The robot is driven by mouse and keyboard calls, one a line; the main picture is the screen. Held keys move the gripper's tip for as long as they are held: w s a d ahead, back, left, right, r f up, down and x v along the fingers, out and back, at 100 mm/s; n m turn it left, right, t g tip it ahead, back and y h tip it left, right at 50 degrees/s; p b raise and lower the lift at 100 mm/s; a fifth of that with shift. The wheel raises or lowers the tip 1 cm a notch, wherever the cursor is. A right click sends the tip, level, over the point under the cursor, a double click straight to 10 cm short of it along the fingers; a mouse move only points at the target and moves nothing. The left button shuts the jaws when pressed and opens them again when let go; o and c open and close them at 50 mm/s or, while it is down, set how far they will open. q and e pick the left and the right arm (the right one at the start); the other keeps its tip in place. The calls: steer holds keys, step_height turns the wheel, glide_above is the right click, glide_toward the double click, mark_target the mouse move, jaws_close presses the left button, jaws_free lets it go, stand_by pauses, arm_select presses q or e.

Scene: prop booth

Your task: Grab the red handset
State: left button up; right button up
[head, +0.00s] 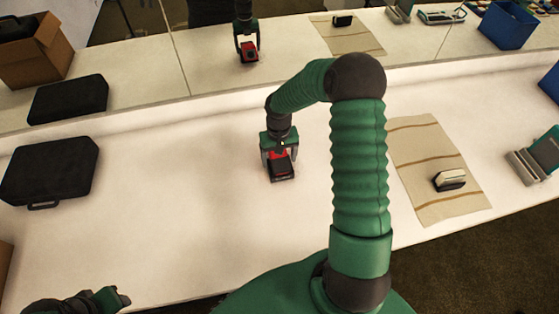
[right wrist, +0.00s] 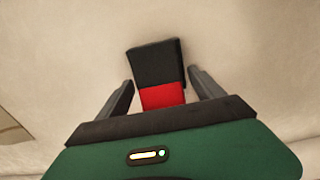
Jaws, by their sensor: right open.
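The red handset (head: 282,172), black at one end and red at the other, lies on the white counter near the middle of the head view. My right gripper (head: 280,161) is over it with the jaws open. In the right wrist view, the handset (right wrist: 157,68) shows between the two open fingers (right wrist: 161,76), with a gap on each side. The gripper body hides its near end. My left gripper (head: 112,299) is at the bottom left, far from the handset; its jaws are unclear.
A black case (head: 48,171) lies on the left of the counter (head: 180,210). A striped cloth (head: 420,150) with a small black-and-white object (head: 449,180) lies on the right, near a grey-green device (head: 540,158). A mirror behind reflects these. Counter left of the handset is clear.

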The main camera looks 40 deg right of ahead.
steer(key=shift+s+a+r, duration=0.1)
steer(key=shift+a, duration=0.05)
steer(key=shift+d+f, duration=0.2)
steer(key=shift+f, duration=0.1)
steer(key=shift+c, duration=0.3)
steer(key=shift+a, duration=0.1)
steer(key=shift+c, duration=1.2)
steer(key=shift+r, duration=0.1)
jaws_close()
